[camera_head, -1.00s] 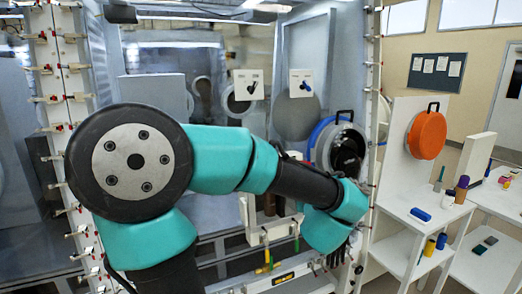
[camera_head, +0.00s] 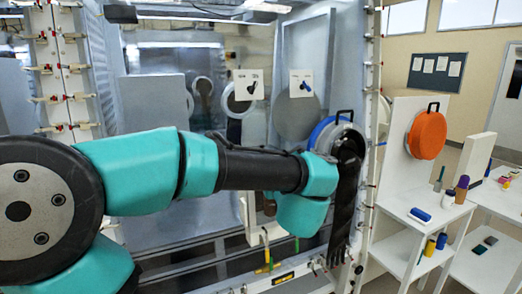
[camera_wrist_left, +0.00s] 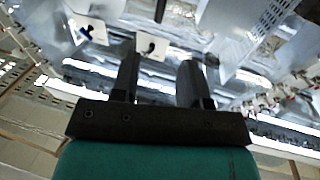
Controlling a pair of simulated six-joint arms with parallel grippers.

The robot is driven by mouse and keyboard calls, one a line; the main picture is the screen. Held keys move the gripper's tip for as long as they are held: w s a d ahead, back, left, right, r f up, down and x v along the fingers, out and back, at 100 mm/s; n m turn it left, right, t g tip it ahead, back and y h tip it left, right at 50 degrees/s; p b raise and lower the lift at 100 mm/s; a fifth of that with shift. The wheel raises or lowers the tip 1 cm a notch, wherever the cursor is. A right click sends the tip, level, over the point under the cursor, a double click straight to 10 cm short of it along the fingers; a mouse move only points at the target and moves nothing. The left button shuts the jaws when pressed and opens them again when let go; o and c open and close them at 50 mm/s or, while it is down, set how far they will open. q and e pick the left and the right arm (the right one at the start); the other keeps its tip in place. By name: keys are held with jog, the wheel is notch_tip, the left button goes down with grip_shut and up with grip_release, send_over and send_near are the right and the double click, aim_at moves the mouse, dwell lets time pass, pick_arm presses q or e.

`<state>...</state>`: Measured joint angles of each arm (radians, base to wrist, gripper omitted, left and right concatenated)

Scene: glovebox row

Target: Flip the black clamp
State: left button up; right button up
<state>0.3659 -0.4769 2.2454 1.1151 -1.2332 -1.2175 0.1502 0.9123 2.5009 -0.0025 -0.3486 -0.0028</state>
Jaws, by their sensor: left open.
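The black clamp (camera_head: 251,89) is a small dark lever on a white plate on the glovebox's front, left of the plate with the blue clamp (camera_head: 305,85). In the left wrist view the black clamp (camera_wrist_left: 151,48) shows small between my fingers, on its white plate, with the blue clamp (camera_wrist_left: 86,30) further left. My left gripper (camera_wrist_left: 158,65) is open and empty, its two dark fingers apart. In the head view its fingers are hidden behind my teal wrist, which is below and right of the black clamp. My right gripper is not in view.
A blue-rimmed port (camera_head: 323,132) with a black glove (camera_head: 346,195) hanging from it is close to my wrist. An orange round cover (camera_head: 427,135) and a white table (camera_head: 432,210) with small items stand at the right. The space in front of the plates is clear.

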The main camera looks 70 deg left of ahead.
pick_arm(q)
jog(key=a, duration=1.1)
jog(key=w+a, duration=0.1)
jog(key=a, duration=0.4)
jog(key=shift+w+a, duration=0.1)
jog(key=shift+a, duration=0.2)
grip_shut()
